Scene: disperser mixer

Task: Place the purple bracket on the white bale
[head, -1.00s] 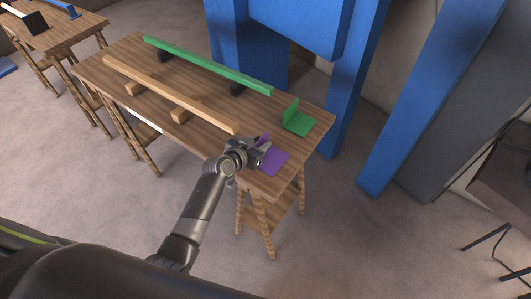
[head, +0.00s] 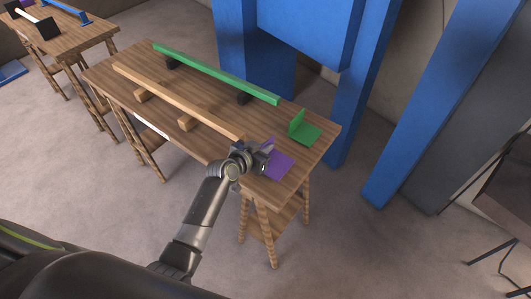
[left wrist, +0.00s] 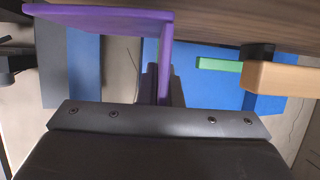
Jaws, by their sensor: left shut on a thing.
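The purple bracket (head: 278,167) is an L-shaped piece at the near right end of the wooden table. My left gripper (head: 262,158) is at its upright plate, shut on it. In the left wrist view the purple bracket (left wrist: 110,19) shows as a wide plate along the table top with its other plate running down to the gripper jaws (left wrist: 162,90). I cannot tell whether the bracket is lifted off the table. No white bale is in view. My right gripper is not in view.
The wooden table (head: 215,150) also holds a green bracket (head: 305,130), a long green bar (head: 215,73) and a tan bar (head: 180,102) on small blocks. A blue frame (head: 300,30) stands behind. Another table (head: 70,38) is at the upper left. Floor in front is clear.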

